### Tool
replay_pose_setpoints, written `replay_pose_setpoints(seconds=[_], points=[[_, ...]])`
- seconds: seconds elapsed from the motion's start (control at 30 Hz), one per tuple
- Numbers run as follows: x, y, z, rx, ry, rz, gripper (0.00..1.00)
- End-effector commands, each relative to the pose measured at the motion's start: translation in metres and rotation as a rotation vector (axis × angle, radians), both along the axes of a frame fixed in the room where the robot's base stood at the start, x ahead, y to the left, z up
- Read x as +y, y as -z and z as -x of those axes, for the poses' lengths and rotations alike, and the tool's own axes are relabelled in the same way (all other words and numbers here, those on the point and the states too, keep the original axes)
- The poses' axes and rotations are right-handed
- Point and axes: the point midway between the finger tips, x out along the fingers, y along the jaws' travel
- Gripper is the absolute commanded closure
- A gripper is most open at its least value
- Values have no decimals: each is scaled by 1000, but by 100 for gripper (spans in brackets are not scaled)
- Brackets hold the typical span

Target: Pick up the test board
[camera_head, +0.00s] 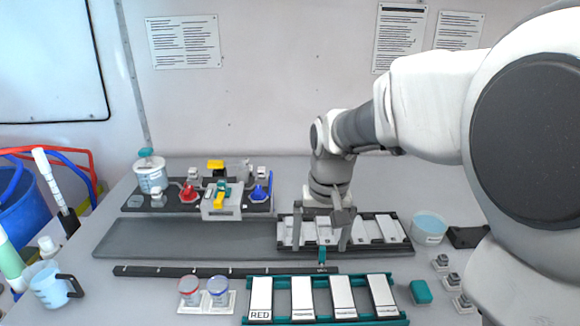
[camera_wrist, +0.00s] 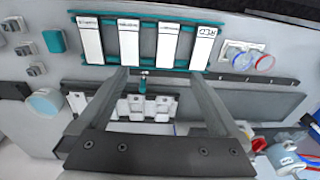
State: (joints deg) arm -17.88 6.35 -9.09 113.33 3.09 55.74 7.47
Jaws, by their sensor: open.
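Nothing in view is plainly marked as the test board, so I cannot tell which thing it is. White plates (camera_head: 302,298) lie in a teal rack at the front, one lettered RED; this plate (camera_wrist: 203,46) also shows in the wrist view. More pale plates (camera_head: 386,229) lie in a black rack behind. A long bare dark grey board (camera_head: 185,238) lies to the left. My gripper (camera_head: 320,247) points down over the black rack's front left part, with jaws apart and empty. A small teal-topped piece (camera_wrist: 143,84) shows between the fingers, apart from both.
A dark rail (camera_head: 210,272) and red and blue-rimmed cups (camera_head: 204,290) stand front left. A tray with a valve device (camera_head: 222,200) stands behind. A tub (camera_head: 430,228), a teal block (camera_head: 421,292) and small grey blocks (camera_head: 452,281) crowd the right.

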Motion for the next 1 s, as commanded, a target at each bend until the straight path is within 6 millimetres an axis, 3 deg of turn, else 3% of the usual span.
replay_pose_setpoints(seconds=[0.2,0.43,0.8,1.0], points=[[18,26,-24,66,-5,33,0],[21,46,-28,80,-4,41,0],[21,124,-28,82,-4,42,0],[21,150,-29,78,-4,40,0]])
